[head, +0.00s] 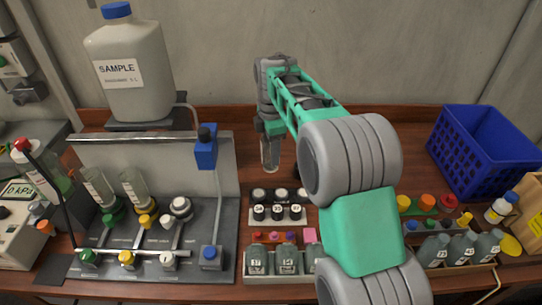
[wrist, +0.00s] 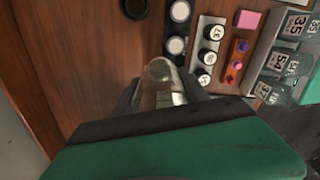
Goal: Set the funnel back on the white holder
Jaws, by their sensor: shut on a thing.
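The funnel (head: 270,154) is a clear glass cylinder. My gripper (head: 271,130) is shut on it and holds it below the fingers, towards the back of the bench, right of the grey rig panel. In the wrist view the funnel (wrist: 160,82) shows end-on between the dark fingers of my gripper (wrist: 160,97). The white holder (head: 181,206) is on the rig at the left, right of the yellow one, with no glass on it. My gripper is to its right and farther back. The holder is not seen in the wrist view.
Two glass funnels stand on the green (head: 112,218) and yellow (head: 147,219) holders. A blue-topped post (head: 206,147) rises between the white holder and my gripper. Racks of dark jars (head: 279,212) and grey bottles (head: 286,260) stand in front. A blue crate (head: 485,150) is at right.

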